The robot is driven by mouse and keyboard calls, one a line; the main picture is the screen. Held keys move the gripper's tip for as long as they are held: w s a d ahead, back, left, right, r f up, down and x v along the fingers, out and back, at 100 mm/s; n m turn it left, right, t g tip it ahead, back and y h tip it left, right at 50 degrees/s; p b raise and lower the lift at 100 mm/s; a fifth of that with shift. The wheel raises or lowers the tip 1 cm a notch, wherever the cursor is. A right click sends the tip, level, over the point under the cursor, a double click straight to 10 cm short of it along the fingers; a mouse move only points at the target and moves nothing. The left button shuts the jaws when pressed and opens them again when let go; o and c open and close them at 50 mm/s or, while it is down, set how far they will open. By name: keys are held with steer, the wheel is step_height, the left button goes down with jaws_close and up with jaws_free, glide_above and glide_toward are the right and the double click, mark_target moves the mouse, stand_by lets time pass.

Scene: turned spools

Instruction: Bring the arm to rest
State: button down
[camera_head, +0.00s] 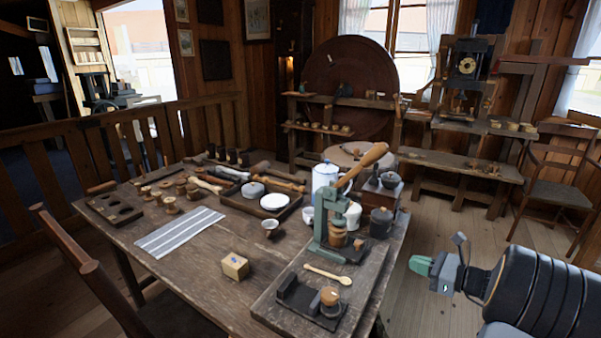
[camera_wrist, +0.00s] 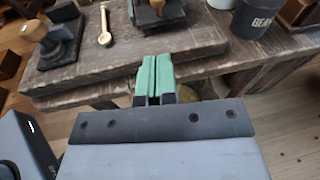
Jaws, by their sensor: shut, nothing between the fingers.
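My gripper (camera_head: 420,265) is at the right in the head view, off the right edge of the work table (camera_head: 230,298) and apart from it. Its green fingers are together and hold nothing. In the wrist view my gripper (camera_wrist: 155,75) shows its two green fingers side by side, pointing toward the table edge. My dark ribbed arm reaches in from the right edge of the head view.
A board (camera_head: 268,308) at the table's front right bears a green lever press (camera_head: 321,220), a wooden spoon (camera_head: 328,274) and a dark holder (camera_head: 300,298) with a spool. A small box (camera_head: 235,266) and striped cloth (camera_head: 180,231) lie left. Floor beneath my gripper looks clear.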

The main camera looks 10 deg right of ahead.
steer(key=s+a+f+n+g+h, duration=0.1)
steer(key=s+a+f+n+g, duration=0.15)
steer(key=f+g, duration=0.2)
steer(key=s+a+r+n+g+h+p, duration=0.2)
steer(key=s+a+n+g+h+p, duration=0.15)
steer(key=s+a+n, duration=0.35)
steer(key=s+a+r+n+h+p, duration=0.3)
steer(key=a+r+n+p, duration=0.2)
steer(key=r+n, duration=0.3)
steer(key=s+a+r+n+h+p, duration=0.3)
steer(key=a+r+n+p, duration=0.3)
steer(key=r+n, duration=0.3)
steer(key=shift+p+v, duration=0.7)
steer(key=shift+v, duration=0.35)
